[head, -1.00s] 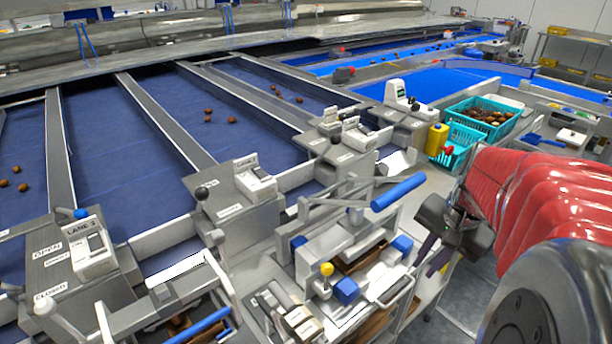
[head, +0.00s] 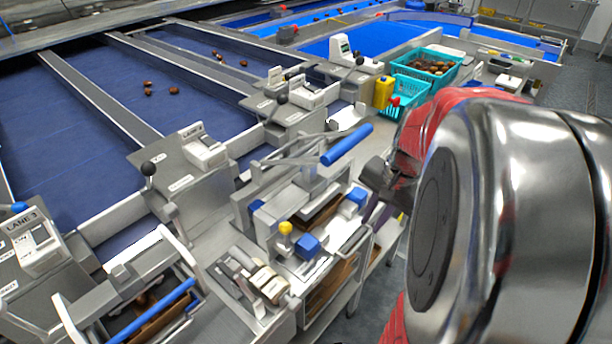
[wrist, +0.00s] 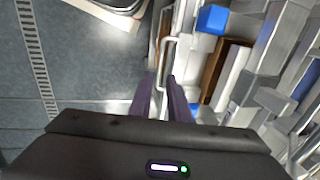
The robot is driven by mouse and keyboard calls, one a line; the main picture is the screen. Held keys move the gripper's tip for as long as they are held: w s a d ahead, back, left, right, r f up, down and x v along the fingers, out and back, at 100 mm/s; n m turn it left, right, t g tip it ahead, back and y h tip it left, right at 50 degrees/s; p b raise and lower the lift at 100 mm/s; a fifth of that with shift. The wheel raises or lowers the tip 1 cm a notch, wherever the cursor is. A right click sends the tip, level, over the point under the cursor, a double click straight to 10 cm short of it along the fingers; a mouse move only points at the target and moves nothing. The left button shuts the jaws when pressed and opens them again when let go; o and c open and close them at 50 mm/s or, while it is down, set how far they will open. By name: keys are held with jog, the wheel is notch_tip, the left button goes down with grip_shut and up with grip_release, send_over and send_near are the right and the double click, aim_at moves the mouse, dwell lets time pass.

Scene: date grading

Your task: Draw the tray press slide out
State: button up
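The tray press (head: 300,205) stands in the middle of the head view, with a blue-gripped lever (head: 346,145), blue blocks and a yellow knob. A brown tray shows inside it. On its right side is a thin metal loop handle (head: 366,243), which seems to belong to the slide. In the wrist view, a pale bar handle (wrist: 169,42) runs down toward the gap between my gripper's (wrist: 160,82) two purple fingers. The fingers are apart, and I see no firm contact. In the head view, my arm hides most of the gripper (head: 380,190).
A similar press (head: 150,300) with a blue handle stands at the front left. Teal crates (head: 428,62), one full of dates, and a yellow container (head: 384,92) stand behind my arm. Grey floor (wrist: 75,65) lies open left of the handle in the wrist view.

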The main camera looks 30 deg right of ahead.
aim_at(360, 243)
jog(key=f, duration=0.3)
jog(key=w+f, duration=0.1)
jog(key=f, duration=0.4)
jog(key=shift+w+a+f, duration=0.25)
jog(key=shift+f, duration=0.1)
jog(key=shift+c, duration=0.2)
grip_shut()
dwell(0.7)
